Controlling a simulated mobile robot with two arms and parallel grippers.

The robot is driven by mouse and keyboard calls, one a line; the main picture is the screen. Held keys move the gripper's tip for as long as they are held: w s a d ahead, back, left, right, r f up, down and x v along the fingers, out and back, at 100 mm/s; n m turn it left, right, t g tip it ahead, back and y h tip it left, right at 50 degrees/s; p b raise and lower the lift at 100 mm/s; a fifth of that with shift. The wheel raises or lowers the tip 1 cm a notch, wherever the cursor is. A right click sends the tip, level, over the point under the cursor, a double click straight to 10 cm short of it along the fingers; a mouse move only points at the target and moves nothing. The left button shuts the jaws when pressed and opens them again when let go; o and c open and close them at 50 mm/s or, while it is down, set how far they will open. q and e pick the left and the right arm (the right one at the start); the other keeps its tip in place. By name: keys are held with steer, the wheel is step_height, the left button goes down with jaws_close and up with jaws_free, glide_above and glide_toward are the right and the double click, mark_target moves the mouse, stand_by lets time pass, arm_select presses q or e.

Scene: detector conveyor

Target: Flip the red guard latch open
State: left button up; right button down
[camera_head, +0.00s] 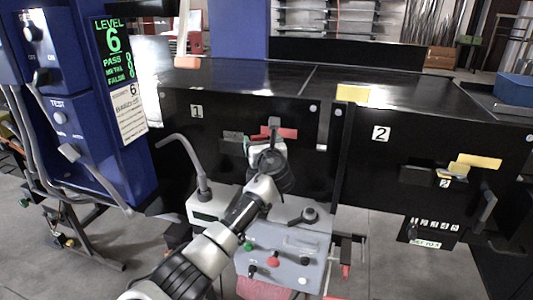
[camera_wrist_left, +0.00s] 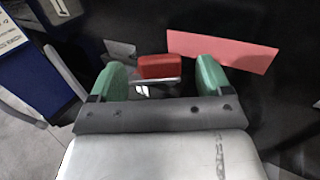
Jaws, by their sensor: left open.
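The red guard latch (camera_wrist_left: 160,66) shows in the left wrist view as a small red block with a metal edge below it, on the dark panel. My left gripper (camera_wrist_left: 160,80) is open, with one green finger to each side of the latch. The fingers appear apart from the latch, and nothing is held. In the head view my left gripper (camera_head: 262,143) is at the front of the black panel marked 1 (camera_head: 235,110), and I cannot make out the latch clearly there. My right gripper is not in view.
A flat pink-red plate (camera_wrist_left: 222,51) is on the panel just right of the latch. A grey control box (camera_head: 285,262) with knobs stands below my left arm. A blue cabinet (camera_head: 85,100) with a level display is at left. Panel 2 (camera_head: 380,133) is at right.

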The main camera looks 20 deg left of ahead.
arm_select(q)
steer(key=b+v, duration=0.1)
steer(key=v, duration=0.8)
steer(key=shift+b, duration=0.3)
